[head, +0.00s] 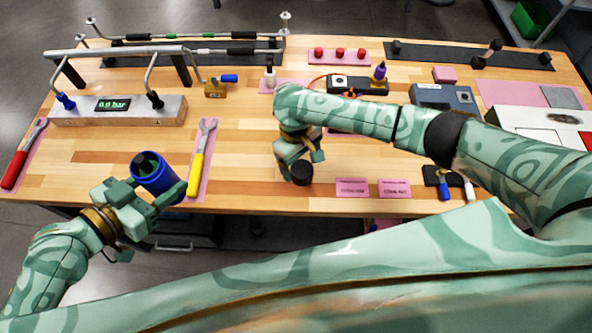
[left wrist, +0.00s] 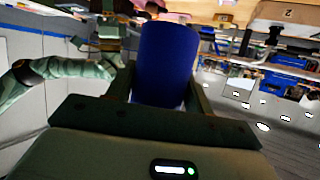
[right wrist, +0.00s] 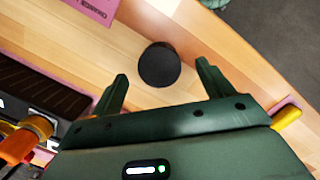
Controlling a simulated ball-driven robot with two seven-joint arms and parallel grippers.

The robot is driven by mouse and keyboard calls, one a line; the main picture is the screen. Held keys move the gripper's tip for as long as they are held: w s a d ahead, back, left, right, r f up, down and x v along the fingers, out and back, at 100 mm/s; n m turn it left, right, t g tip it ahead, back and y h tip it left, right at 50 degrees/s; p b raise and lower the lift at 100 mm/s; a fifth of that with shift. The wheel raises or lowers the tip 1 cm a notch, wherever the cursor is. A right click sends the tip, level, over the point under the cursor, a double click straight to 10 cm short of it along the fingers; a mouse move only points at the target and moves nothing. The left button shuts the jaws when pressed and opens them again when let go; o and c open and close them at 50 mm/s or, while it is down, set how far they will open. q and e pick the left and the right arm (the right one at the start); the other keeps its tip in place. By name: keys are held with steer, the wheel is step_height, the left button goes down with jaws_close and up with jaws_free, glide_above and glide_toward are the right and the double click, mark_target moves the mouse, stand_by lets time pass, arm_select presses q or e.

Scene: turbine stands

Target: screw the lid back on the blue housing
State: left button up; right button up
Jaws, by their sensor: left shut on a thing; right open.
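The blue housing (head: 156,175) is a blue cylinder with a dark open top, tilted, at the table's front left edge. My left gripper (head: 160,190) is shut on it; the left wrist view shows the blue housing (left wrist: 168,62) between the fingers. The black lid (head: 302,173) is a short round cap on the bare wood near the front edge. My right gripper (head: 300,165) is open just above and behind it. In the right wrist view the lid (right wrist: 159,65) lies ahead, between and beyond the two fingertips (right wrist: 162,78), untouched as far as I can see.
A yellow-handled wrench (head: 197,172) lies on a pink mat between housing and lid. A red-handled wrench (head: 18,165) lies far left. Pink labels (head: 352,188) lie right of the lid. A pressure-display block (head: 118,110) stands behind the housing.

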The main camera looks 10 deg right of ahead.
mark_target(302, 169)
arm_select(q)
step_height(302, 169, down, 2)
steer(key=shift+w+f+b, duration=0.1)
steer(key=shift+b, duration=0.75)
arm_select(e)
step_height(302, 169, down, 4)
steer(key=shift+d+f, duration=0.1)
steer(key=shift+f, duration=0.1)
steer(key=shift+r, duration=0.1)
steer(key=c, duration=1.1)
steer(key=shift+o, duration=0.2)
steer(key=shift+r, duration=0.15)
